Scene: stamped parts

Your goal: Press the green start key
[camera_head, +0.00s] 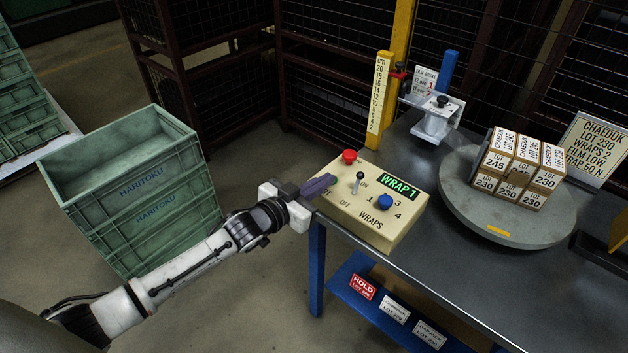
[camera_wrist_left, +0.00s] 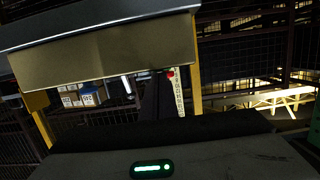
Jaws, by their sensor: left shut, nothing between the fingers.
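The cream control box (camera_head: 375,212) sits at the near left corner of the dark table. On it are a red button (camera_head: 349,156), a grey toggle lever (camera_head: 358,181) marked ON and OFF, a blue dial (camera_head: 385,202) with numbers, and a green "WRAP 1" sign (camera_head: 398,187). I cannot make out a green start key; my gripper covers part of the box's left edge. My left gripper (camera_head: 328,181) is shut and empty, its dark fingers at the box's left edge, left of the lever. Its fingers (camera_wrist_left: 159,98) also show in the left wrist view. My right gripper is not in view.
A round grey turntable (camera_head: 468,210) carries several labelled cartons (camera_head: 520,168). A yellow post with a scale (camera_head: 379,95) rises behind the box, beside a metal bracket (camera_head: 436,122). Green crates (camera_head: 130,185) stand left of my arm. The table between box and turntable is clear.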

